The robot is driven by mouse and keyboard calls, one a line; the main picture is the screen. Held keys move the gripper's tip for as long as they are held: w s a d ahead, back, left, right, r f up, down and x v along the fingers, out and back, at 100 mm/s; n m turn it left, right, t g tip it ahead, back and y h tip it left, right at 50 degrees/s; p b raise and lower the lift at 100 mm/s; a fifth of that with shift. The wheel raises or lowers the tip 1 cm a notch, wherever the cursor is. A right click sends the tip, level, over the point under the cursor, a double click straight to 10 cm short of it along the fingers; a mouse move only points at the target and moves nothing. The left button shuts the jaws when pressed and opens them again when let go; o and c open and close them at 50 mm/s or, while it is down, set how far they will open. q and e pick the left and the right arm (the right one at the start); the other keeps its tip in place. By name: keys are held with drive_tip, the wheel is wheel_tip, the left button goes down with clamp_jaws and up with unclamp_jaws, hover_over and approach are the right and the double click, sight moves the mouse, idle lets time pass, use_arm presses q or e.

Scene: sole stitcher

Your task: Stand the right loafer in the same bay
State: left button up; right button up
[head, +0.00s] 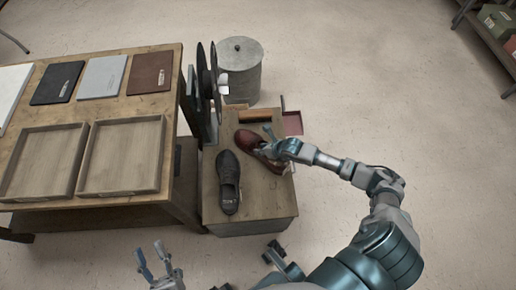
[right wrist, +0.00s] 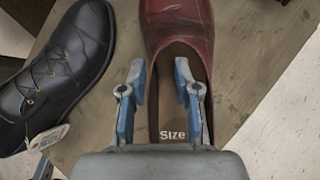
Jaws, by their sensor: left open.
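The red-brown loafer (head: 250,139) lies on the wooden bench (head: 265,200) in the head view, beside a black lace-up shoe. My right gripper (head: 268,142) is over the loafer's opening. In the right wrist view, the gripper's fingers (right wrist: 159,68) are apart above the loafer (right wrist: 182,25), near the edge of its upper. The insole, printed "Size", shows between and beyond them; I see nothing clamped. My left gripper (head: 151,248) is open and empty at the bottom of the head view, in front of the table. I cannot tell which place is the bay.
The black shoe (head: 228,182) carries a paper tag (right wrist: 47,138). Dark wheels (head: 203,80) stand at the bench's left, with a grey bin (head: 240,65) behind. The table (head: 30,222) holds two shallow wooden trays (head: 123,192) and several flat sheets (head: 102,76).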

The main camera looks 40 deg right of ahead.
drive_tip(key=shift+x, duration=0.75)
clamp_jaws()
use_arm(q)
drive_tip(key=shift+s+a+r+t, duration=0.1)
drive_tip(key=shift+s+r+t, duration=0.55)
drive_tip(key=shift+t, duration=0.15)
drive_tip(key=shift+w, duration=0.1)
